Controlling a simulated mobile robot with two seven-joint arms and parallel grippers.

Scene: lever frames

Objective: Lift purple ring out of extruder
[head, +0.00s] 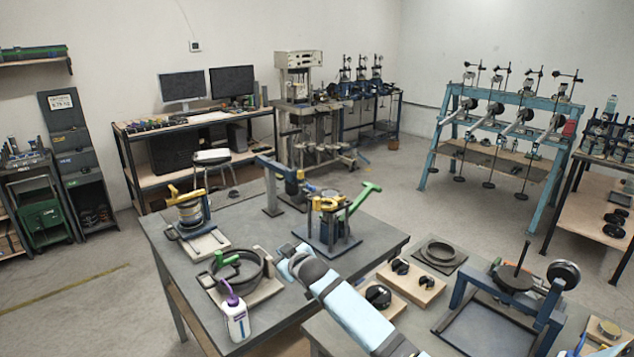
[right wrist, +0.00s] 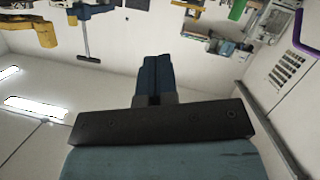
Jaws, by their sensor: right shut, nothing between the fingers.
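I cannot make out a purple ring for certain in the head view. A device with a yellow top and a green handle (head: 328,215) stands on the grey table; it may be the extruder. A curved purple strip (right wrist: 307,38) shows at the upper right edge of the right wrist view; I cannot tell what it belongs to. My right arm reaches in from the lower right. Its gripper (head: 284,250) is over the table, in front of the yellow-topped device and right of the black round clamp. Its blue fingers (right wrist: 153,77) are shut and empty. My left gripper is not in view.
A white bottle with a purple spout (head: 236,318) stands at the front of the table. A black round clamp (head: 240,270) and a yellow-topped cylinder device (head: 188,212) are at the left. Wooden blocks with black knobs (head: 412,283) lie right of my arm.

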